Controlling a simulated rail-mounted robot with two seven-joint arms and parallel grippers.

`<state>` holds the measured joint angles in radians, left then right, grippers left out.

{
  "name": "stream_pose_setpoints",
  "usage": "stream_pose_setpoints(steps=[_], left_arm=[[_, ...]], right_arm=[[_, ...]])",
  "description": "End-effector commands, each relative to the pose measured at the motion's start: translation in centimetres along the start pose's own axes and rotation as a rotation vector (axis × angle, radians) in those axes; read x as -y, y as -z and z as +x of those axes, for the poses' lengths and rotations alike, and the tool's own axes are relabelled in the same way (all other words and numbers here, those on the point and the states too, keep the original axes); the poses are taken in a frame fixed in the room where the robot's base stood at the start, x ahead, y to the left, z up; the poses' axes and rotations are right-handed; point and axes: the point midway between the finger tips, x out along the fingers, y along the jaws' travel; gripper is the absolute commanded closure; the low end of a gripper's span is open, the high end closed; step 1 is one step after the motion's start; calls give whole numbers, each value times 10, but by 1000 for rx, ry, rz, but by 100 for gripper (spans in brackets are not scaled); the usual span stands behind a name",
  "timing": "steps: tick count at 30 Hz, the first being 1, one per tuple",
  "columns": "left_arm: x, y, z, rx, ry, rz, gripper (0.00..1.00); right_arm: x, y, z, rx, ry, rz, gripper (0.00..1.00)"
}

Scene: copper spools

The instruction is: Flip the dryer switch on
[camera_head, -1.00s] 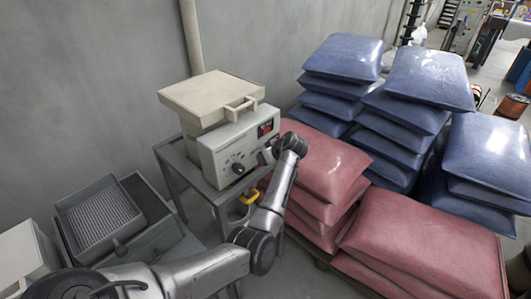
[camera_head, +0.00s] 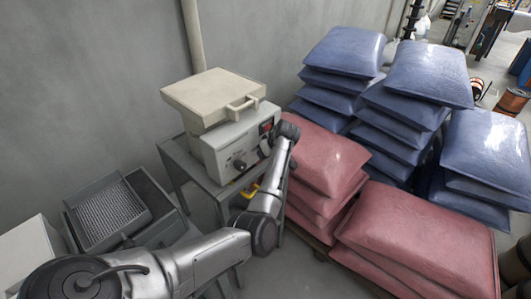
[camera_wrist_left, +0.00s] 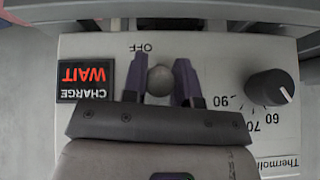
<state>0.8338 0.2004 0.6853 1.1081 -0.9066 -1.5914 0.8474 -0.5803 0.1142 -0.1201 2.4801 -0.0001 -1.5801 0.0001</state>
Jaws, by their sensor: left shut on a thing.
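The dryer (camera_head: 222,147) is a pale box with a beige lid (camera_head: 213,93) on a grey metal stand. Its front panel shows upside down in the left wrist view (camera_wrist_left: 215,60). The dryer switch (camera_wrist_left: 159,80) is a round silvery lever seen end-on, beside the word OFF. My left gripper (camera_wrist_left: 158,82) has its two purple fingers shut on the switch, one on each side. In the head view my left gripper (camera_head: 268,144) is at the right part of the panel, partly hidden by its own wrist. My right gripper is not in view.
A black dial (camera_wrist_left: 271,87) and a CHARGE WAIT display (camera_wrist_left: 85,79) flank the switch on the panel. Red sacks (camera_head: 325,160) stand close to the right of my arm, with blue sacks (camera_head: 345,55) behind. A grey tray (camera_head: 107,213) lies at the left.

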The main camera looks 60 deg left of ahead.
Motion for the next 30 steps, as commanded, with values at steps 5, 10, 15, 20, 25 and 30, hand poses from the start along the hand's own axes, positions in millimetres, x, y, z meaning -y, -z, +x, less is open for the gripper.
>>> stream_pose_setpoints(steps=[5, 10, 15, 20, 25, 30], left_arm=[[0, 0, 0, 0, 0, -1, 59], [0, 0, 0, 0, 0, -1, 48], [0, 0, 0, 0, 0, -1, 48], [0, 1, -10, -1, -1, -1, 48], [-1, 0, -40, 0, -4, -2, 48], [-1, 0, -74, 0, -4, -2, 48]], right_arm=[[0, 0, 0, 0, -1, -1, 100], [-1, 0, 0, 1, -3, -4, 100], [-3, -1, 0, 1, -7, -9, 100], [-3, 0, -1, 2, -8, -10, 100], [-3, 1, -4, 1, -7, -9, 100], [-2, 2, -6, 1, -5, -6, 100]])
